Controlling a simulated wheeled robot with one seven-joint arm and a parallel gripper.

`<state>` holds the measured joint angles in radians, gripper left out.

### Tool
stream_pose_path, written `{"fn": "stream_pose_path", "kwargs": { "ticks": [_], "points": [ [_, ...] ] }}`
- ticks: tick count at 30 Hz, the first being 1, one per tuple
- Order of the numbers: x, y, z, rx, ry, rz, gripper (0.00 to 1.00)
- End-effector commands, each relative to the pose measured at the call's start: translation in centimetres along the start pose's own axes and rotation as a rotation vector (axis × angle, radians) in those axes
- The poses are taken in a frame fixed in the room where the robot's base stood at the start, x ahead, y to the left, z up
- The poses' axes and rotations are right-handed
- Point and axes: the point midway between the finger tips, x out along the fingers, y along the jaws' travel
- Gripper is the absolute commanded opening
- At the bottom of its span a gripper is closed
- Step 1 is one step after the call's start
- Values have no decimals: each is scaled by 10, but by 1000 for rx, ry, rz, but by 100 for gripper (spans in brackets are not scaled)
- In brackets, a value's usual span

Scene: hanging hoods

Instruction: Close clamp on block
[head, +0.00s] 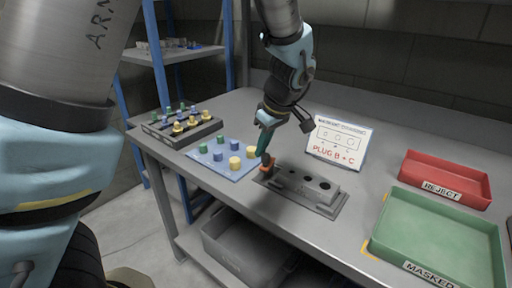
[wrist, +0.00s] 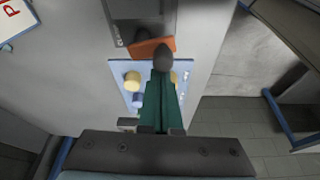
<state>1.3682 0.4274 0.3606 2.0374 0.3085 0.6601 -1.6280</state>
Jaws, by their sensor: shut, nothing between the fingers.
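The grey metal block (head: 308,184) with round holes in its top sits on a flat base on the table. The orange clamp (head: 267,168) stands at the block's left end. It also shows in the wrist view (wrist: 143,49), across the near end of the block (wrist: 127,12). A dark rounded knob (wrist: 163,58) shows beside the orange part. My gripper (head: 265,150) comes down from above with its green fingers together and empty. In the wrist view the fingertips (wrist: 160,76) overlap the knob; I cannot tell whether they touch it.
A blue mat (head: 222,158) with blue and yellow plugs lies left of the block, and a rack (head: 176,132) of plugs stands beyond. A sign (head: 337,143) reading "PLUG B + C" stands behind. A red tray (head: 446,177) and green tray (head: 437,238) are right.

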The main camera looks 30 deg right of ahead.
Motion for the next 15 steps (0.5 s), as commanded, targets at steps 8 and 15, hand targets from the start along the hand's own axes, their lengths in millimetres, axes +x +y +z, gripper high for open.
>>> {"fn": "stream_pose_path", "kwargs": {
  "ticks": [8, 15],
  "points": [
    [-6, 4, 15, -223, 2, -81, 0],
    [-10, 5, 20, -439, 3, -159, 0]
  ]
}}
